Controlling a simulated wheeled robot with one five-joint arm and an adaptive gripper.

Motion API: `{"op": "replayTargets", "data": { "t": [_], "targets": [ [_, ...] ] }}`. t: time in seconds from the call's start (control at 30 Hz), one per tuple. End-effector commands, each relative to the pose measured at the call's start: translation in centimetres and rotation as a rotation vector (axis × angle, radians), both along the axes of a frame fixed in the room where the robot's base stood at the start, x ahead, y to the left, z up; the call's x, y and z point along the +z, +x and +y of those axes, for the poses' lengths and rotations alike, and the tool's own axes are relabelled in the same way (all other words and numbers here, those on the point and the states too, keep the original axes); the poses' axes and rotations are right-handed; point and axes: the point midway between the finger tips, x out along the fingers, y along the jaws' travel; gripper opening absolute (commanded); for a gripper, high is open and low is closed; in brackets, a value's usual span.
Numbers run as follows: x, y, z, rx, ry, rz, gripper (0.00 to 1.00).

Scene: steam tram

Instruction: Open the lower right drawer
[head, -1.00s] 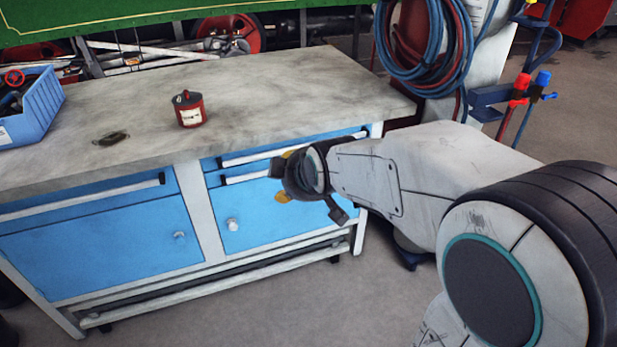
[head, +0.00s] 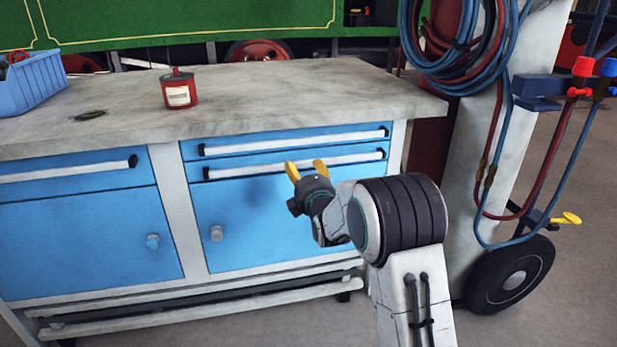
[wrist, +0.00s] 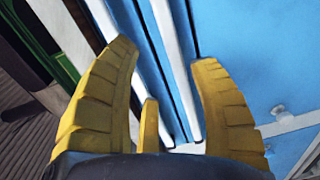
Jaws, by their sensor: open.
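The lower right drawer is the second blue drawer below the worktop in the right-hand section. Its long white handle (head: 245,170) with dark end caps runs across the front, and the drawer looks closed. My gripper (head: 306,167) is open, with yellow fingers pointing at the cabinet, in front of this handle's middle in the head view. In the wrist view, a long white handle (wrist: 177,65), apparently the lower drawer's, runs between the spread fingers (wrist: 165,85). I see no finger closed on it, and contact cannot be told.
The upper drawer's handle (head: 295,142) lies just above. A blue cupboard door with a round knob (head: 216,233) is below. A red can (head: 179,90) and a blue bin (head: 28,84) stand on the worktop (head: 270,95). A hose cart (head: 480,150) stands at the right.

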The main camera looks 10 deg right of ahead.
Motion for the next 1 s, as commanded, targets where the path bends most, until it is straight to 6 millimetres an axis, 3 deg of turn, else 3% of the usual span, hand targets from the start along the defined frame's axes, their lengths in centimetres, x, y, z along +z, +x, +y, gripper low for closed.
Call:
{"op": "replayTargets", "data": {
  "t": [0.03, 0.17, 1.0],
  "targets": [
    [-1.0, 0.3, 0.0, 0.001, -0.015, -0.013, 0.56],
    [-1.5, 0.7, 0.0, 0.001, -0.044, -0.037, 0.56],
    [-1.5, 7.4, 0.0, 0.001, -0.051, -0.043, 0.56]
  ]
}}
